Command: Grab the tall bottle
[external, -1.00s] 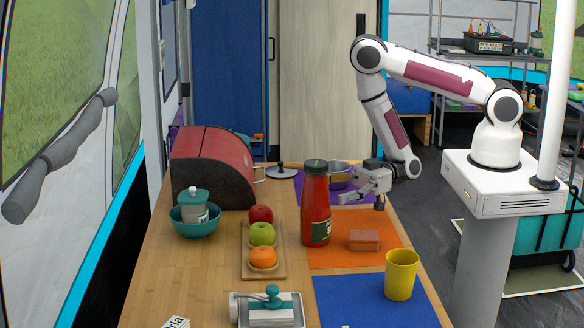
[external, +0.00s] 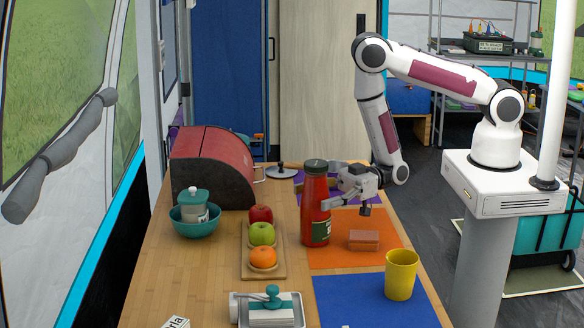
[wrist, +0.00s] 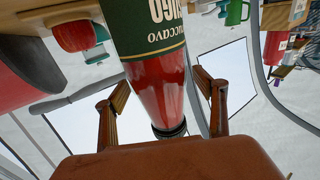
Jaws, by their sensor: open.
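The tall bottle (external: 314,222) is red with a dark cap and a green label. It stands upright on the table at the left edge of the orange mat. My gripper (external: 330,196) is open at the bottle's right side, level with its upper part, with one finger reaching in front of it. In the wrist view the bottle (wrist: 160,88) appears upside down between the two spread fingers (wrist: 163,90). I cannot tell whether a finger touches it.
A reddish-brown block (external: 364,240) lies on the orange mat (external: 345,258). A yellow cup (external: 401,275) stands at the front right. A board with fruit (external: 262,234) is left of the bottle. A red bread box (external: 212,165) stands behind.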

